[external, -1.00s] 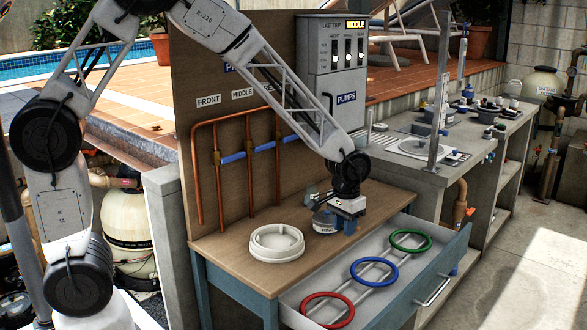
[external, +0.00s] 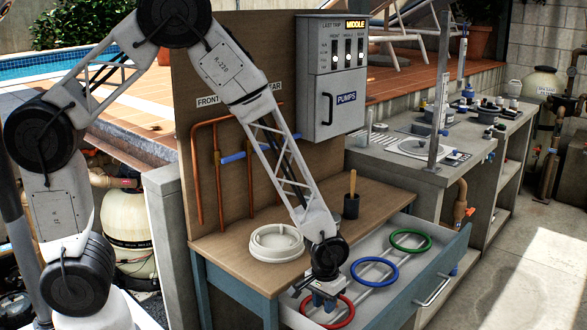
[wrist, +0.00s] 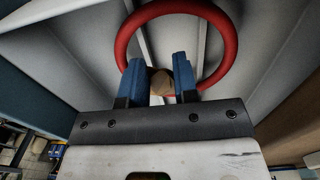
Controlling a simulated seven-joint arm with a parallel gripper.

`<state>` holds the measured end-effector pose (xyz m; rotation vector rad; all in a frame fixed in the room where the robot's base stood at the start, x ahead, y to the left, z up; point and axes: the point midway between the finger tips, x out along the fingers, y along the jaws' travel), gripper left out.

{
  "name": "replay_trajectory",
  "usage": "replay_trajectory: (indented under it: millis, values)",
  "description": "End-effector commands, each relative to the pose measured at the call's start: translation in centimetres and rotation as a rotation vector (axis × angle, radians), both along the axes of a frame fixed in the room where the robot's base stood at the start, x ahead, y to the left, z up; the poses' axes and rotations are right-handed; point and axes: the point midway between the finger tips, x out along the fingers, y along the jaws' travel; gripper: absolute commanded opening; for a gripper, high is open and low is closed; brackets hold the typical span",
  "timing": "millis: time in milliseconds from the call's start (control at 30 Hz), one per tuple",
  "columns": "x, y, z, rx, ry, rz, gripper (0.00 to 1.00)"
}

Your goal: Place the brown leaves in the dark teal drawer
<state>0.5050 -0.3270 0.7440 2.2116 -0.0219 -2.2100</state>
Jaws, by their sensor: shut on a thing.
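The drawer (external: 447,262) has a dark teal front and a pale inside, and it is pulled open. My gripper (external: 324,302) is down at the drawer's near left end, by the red ring (external: 345,318). In the wrist view, my gripper (wrist: 160,76) has its blue fingers shut on a small brown piece, which I take for the brown leaves (wrist: 161,84). The piece sits between the fingers, inside the outline of the red ring (wrist: 228,40) from this angle. The external view does not show the leaves clearly; my gripper hides them.
A blue ring (external: 374,272) and a green ring (external: 410,241) lie farther along the drawer. Copper pipes (external: 195,180) rise behind.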

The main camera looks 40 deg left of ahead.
Motion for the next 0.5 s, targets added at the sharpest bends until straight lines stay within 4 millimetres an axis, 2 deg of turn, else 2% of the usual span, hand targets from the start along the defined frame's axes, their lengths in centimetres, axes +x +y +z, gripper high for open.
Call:
replay_trajectory:
  millis: [267,367,500]
  values:
    - [0.6,-0.4,0.3,-0.008,0.000,0.002,0.00]
    - [1.6,-1.0,0.8,-0.021,0.001,0.004,0.00]
    - [4.0,-2.5,2.1,-0.055,0.005,0.007,0.00]
